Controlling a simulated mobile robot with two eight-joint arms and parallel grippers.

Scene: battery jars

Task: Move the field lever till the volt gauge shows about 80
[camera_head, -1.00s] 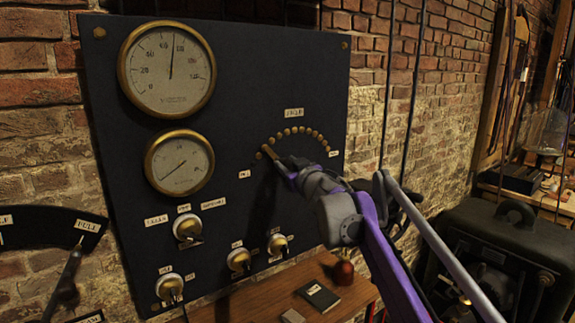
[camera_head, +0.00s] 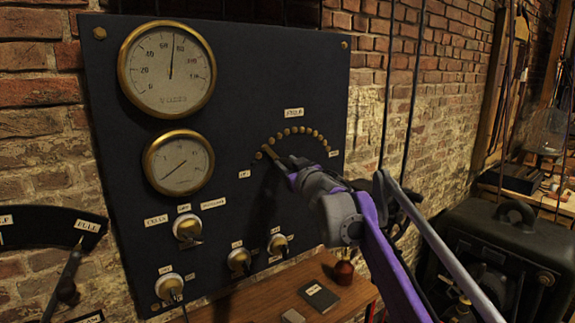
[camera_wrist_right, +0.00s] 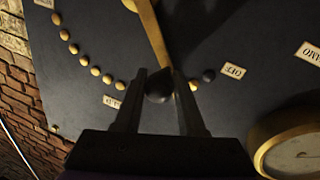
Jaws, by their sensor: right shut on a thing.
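The volt gauge (camera_head: 140,80) is the large brass-rimmed dial at the upper left of the dark panel. Its needle stands almost upright, by the 60 and 80 marks; I cannot read it more exactly. The field lever (camera_head: 268,152) is a brass arm at the left end of an arc of brass studs. The lever also shows in the right wrist view (camera_wrist_right: 150,30), with a dark round knob (camera_wrist_right: 158,87) between the fingers. My right gripper (camera_wrist_right: 160,74) is shut on that knob, and in the head view the gripper (camera_head: 282,163) partly hides the lever. My left gripper is out of view.
A smaller gauge (camera_head: 180,145) sits below the volt gauge. Several switch knobs (camera_head: 187,228) are low on the panel. A small shelf (camera_head: 255,300) below holds a dark book (camera_head: 318,296). A lever (camera_head: 68,275) by a FULL label stands left; a dark machine (camera_head: 500,245) stands right.

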